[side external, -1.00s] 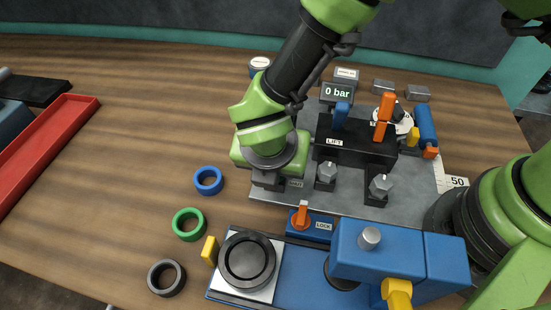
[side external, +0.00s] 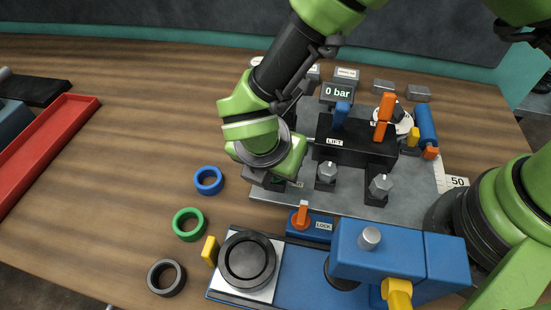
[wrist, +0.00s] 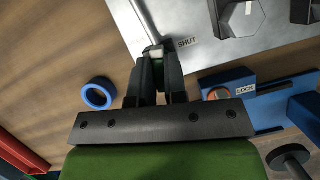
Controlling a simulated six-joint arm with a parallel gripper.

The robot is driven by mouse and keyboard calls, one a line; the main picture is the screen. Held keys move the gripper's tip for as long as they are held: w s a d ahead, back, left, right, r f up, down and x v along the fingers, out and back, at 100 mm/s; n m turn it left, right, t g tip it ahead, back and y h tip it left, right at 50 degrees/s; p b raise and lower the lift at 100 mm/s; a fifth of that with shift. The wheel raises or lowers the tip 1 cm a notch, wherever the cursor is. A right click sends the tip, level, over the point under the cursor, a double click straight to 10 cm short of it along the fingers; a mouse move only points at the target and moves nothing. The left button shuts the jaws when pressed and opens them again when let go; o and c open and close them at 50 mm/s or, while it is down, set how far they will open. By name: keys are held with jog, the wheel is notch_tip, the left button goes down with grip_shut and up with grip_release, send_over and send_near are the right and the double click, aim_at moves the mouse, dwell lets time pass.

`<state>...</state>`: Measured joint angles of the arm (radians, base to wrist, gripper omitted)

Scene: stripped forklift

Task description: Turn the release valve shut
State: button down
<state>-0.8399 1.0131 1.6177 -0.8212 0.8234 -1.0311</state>
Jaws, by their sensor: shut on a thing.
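My gripper (wrist: 154,62) is shut on the release valve (wrist: 153,50), at the left front corner of the grey plate. Only a small pale part of the valve shows between the fingertips; the rest is hidden by the fingers. A SHUT label (wrist: 187,42) lies on the plate just right of the fingers in the wrist view. In the side view my gripper (side external: 266,179) is low at the plate's left edge, and my wrist hides the valve there. The display (side external: 338,93) reads 0 bar.
Two grey knobs (side external: 326,172) (side external: 380,187) stand right of my gripper. The black LIFT block (side external: 340,150) carries blue and orange levers behind them. The blue LOCK block (side external: 315,228) with an orange handle is in front. Blue, green and black rings (side external: 208,181) lie left on open wood.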

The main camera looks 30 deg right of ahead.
jog(key=m+g, duration=0.1)
jog(key=m, duration=0.2)
jog(key=m+g, duration=0.1)
jog(key=m, duration=0.3)
jog(key=shift+w+g+h, duration=0.15)
jog(key=shift+g+h, duration=0.15)
jog(key=shift+h, duration=0.1)
jog(key=m+g, duration=0.1)
jog(key=m, duration=0.3)
jog(key=shift+m+g+y, duration=0.5)
jog(key=shift+m+g, duration=0.4)
jog(key=shift+m, duration=1.1)
jog(key=c, duration=1.2)
grip_release()
jog(key=shift+o, duration=0.2)
jog(key=shift+w, duration=0.1)
jog(key=v, duration=1)
jog(key=shift+d, duration=0.1)
